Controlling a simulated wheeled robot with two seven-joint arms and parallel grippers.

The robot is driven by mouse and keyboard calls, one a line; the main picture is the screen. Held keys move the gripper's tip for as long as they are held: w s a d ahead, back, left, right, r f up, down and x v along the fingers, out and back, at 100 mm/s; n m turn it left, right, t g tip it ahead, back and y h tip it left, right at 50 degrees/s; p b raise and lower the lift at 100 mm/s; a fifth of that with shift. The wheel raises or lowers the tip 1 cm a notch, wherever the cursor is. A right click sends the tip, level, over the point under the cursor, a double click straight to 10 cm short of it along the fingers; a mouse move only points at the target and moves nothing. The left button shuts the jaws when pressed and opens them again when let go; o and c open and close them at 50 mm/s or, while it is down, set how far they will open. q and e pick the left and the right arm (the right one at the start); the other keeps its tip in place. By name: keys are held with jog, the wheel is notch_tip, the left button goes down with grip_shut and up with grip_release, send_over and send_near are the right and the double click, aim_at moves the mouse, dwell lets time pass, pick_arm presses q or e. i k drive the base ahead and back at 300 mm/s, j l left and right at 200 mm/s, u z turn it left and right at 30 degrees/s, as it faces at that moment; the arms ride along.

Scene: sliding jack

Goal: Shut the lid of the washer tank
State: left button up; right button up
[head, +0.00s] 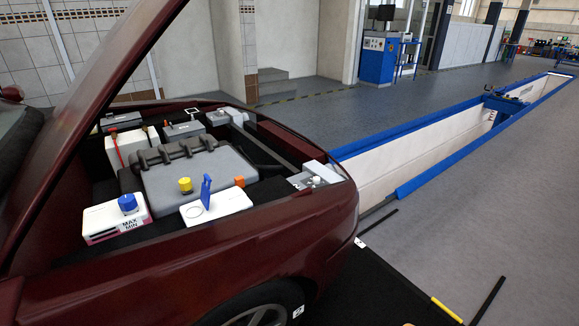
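The washer tank (228,208) is a white box at the near side of the engine bay. Its blue lid (206,190) stands upright, open, beside a round filler opening (194,211) in the tank's top. Neither of my grippers is in view.
A white tank marked MAX and MIN (100,224) with a blue round cap (127,203) stands left of the washer tank. The grey engine cover (195,180) with a yellow cap (185,184) lies behind. The dark red car's raised hood (85,115) slants across the left. Floor at right is mostly open beside a blue-edged pit (420,183).

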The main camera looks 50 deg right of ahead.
aim_at(205, 198)
jog(key=z, duration=0.85)
jog(key=i+l+u, duration=0.1)
jog(key=l+u, duration=0.2)
jog(key=u, duration=0.2)
jog(key=l+u, duration=0.35)
jog(key=u, duration=0.15)
jog(key=l+u, duration=0.5)
jog(key=i+j, duration=0.05)
jog(key=j, duration=0.05)
